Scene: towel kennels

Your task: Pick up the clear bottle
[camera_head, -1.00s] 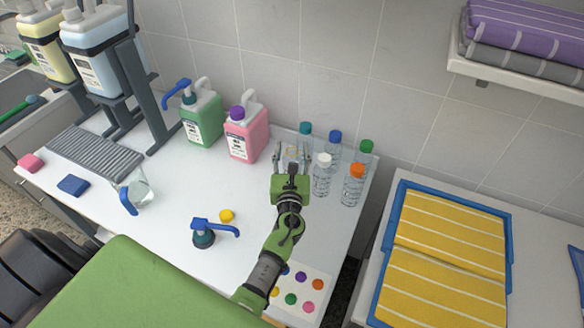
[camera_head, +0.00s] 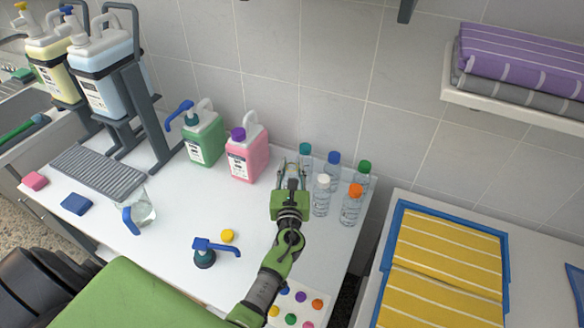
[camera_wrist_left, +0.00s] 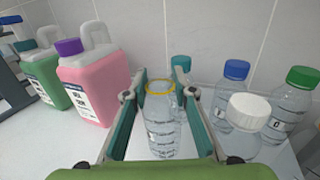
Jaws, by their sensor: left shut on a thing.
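The clear bottle (camera_wrist_left: 162,125) stands upright between the fingers of my left gripper in the left wrist view. It has no cap, and a yellow ring circles its neck. My left gripper (camera_head: 290,168) is shut on it, one finger on each side. In the head view the fingers mostly hide the bottle. It appears at table level; I cannot tell whether it is clear of the surface. My right gripper is not in view.
Close to the right stand bottles with white (camera_head: 321,196), blue (camera_head: 333,172), green (camera_head: 362,180) and orange (camera_head: 351,205) caps. A teal-capped bottle (camera_head: 305,152) is just behind. A pink jug (camera_head: 247,158) stands left. A yellow cap (camera_head: 227,236) lies on the white table (camera_head: 180,240).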

